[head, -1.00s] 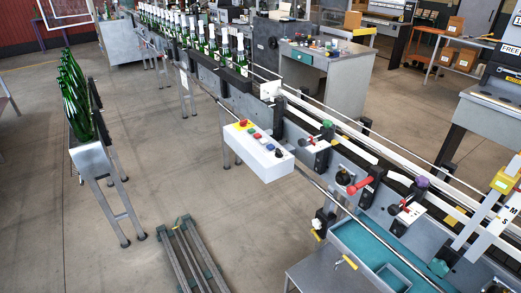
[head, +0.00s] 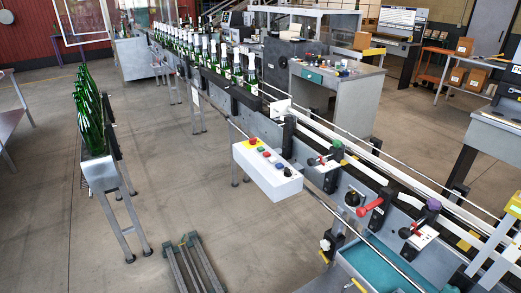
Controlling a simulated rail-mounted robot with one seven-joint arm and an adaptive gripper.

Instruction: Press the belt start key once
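A white control box (head: 268,178) is mounted at the front side of the bottling line, near the middle of the head view. On its top sit a red mushroom button on a yellow base (head: 253,142), a small green key (head: 261,150), a small red key, a blue key (head: 277,162) and a dark knob (head: 287,172). Any lettering on the keys is too small to read. The conveyor (head: 345,160) runs behind the box from back left to front right. My gripper does not show in this view.
Green bottles (head: 205,50) stand in a row on the far conveyor. A stand of green bottles (head: 90,115) is at the left, with a dark slatted frame (head: 190,265) on the floor. A teal-lined tray (head: 385,265) is at front right. Floor left of the box is clear.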

